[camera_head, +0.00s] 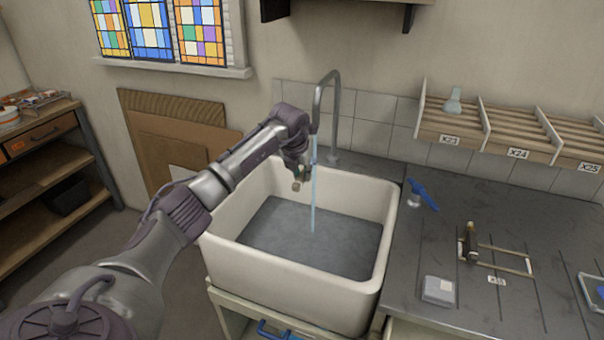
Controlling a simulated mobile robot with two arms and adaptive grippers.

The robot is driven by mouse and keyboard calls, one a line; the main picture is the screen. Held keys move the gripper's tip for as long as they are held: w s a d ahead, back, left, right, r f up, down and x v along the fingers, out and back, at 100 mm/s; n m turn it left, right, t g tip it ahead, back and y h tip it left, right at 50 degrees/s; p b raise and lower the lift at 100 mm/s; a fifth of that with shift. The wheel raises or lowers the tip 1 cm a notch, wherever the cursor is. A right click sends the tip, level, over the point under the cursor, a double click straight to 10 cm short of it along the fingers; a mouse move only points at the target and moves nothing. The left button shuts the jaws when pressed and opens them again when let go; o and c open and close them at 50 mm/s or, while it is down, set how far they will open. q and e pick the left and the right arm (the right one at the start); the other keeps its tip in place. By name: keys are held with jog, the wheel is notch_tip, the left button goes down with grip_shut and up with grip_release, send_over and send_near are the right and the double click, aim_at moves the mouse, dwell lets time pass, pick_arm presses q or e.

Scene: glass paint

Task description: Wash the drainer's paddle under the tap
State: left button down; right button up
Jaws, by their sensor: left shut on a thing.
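My left gripper (299,172) is over the sink's basin, just left of the running water. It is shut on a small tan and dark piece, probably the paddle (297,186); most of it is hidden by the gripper. The tap (330,90) arches over the basin, and a thin stream of water (313,200) falls from it into the white sink (290,282), where grey water stands. I cannot tell whether the stream touches the held piece. The slatted wooden drainer (516,150) is on the wall at right, with a pale glass-like item (453,103) in its X23 bay. My right gripper is not in view.
A grey box (438,291) and a thin wooden frame (505,260) with a dark upright piece lie farther right. Boards (175,125) lean on the wall; shelves (50,150) stand at left.

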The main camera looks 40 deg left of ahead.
pick_arm(q)
jog(key=shift+w+d, duration=0.1)
jog(key=shift+w+d, duration=0.3)
jog(key=shift+d, duration=0.1)
jog(key=shift+s+a, duration=0.15)
jog(key=shift+a, duration=0.05)
jog(key=shift+s+a, duration=0.25)
jog(key=shift+a, duration=0.05)
jog(key=shift+w+d, duration=0.1)
dwell(0.4)
jog(key=shift+w+d, duration=0.3)
jog(key=shift+d, duration=0.1)
jog(key=shift+a, duration=0.1)
jog(key=shift+s+a, duration=0.4)
